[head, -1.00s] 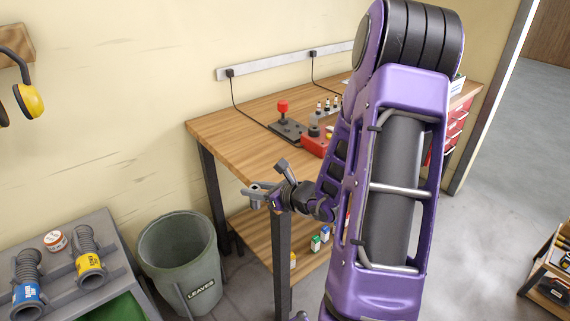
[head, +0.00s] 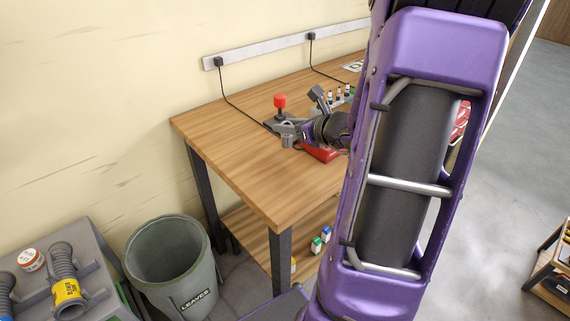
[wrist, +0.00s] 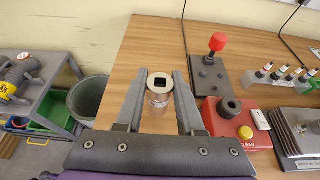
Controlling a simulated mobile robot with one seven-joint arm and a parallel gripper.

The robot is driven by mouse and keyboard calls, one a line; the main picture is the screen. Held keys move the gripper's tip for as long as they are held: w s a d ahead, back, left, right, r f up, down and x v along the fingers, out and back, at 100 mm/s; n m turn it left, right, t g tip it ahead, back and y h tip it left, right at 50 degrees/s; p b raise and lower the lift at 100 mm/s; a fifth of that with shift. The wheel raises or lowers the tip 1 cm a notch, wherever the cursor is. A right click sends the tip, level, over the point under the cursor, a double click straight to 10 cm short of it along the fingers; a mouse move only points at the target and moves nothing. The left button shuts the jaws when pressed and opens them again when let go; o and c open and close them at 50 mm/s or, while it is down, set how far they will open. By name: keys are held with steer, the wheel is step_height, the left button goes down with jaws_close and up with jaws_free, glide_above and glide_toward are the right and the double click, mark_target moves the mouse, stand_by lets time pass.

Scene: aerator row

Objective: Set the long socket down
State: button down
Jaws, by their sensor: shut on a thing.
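The long socket (wrist: 159,90) is a silver metal cylinder with a dark square hole in its top end. In the wrist view it stands upright between the two grey fingers of my gripper (wrist: 160,104), which are shut on it. The wooden bench top (wrist: 140,55) lies below it. In the head view my gripper (head: 285,134) is over the bench (head: 220,135), and the socket (head: 288,141) shows small at the fingers. I cannot tell whether its lower end touches the wood.
A black plate with a red-knobbed lever (wrist: 217,43) and a red unit (wrist: 232,120) with a yellow button stand right of my gripper. Small bottles (wrist: 283,73) and upright plates (wrist: 296,130) are farther right. The bench's left part is clear. A bin (head: 172,262) stands on the floor.

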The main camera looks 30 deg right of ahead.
steer(key=shift+w+f, duration=0.15)
steer(key=shift+f, duration=0.05)
step_height(320, 180, down, 10)
steer(key=shift+r+b, duration=0.2)
steer(key=shift+b, duration=0.9)
steer(key=shift+f, duration=0.2)
steer(key=c, duration=0.5)
jaws_free()
steer(key=shift+r, duration=0.1)
steer(key=shift+r, duration=0.2)
steer(key=p+v, duration=0.1)
steer(key=v, duration=1.1)
steer(key=shift+f, duration=0.2)
